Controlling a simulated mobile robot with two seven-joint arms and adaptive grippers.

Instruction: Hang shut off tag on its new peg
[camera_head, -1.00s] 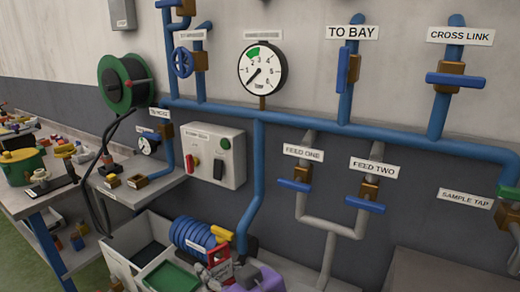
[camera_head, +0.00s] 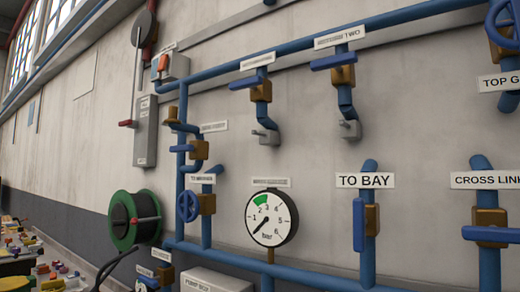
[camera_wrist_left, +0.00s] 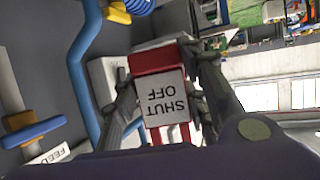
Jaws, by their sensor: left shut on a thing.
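In the left wrist view the red and white tag (camera_wrist_left: 165,97), reading SHUT OFF upside down, sits between the fingers of my left gripper (camera_wrist_left: 160,72). The fingers are shut on it from both sides. Neither gripper shows in the head view now. I cannot make out a tag peg in either view.
Blue pipes with valves cover the wall, with labels TO BAY (camera_head: 365,181) and CROSS LINK (camera_head: 487,180). A pressure gauge (camera_head: 269,217) sits low in the middle. A green hose reel (camera_head: 135,220) and a grey wall box (camera_head: 146,130) with a red lever are at the left.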

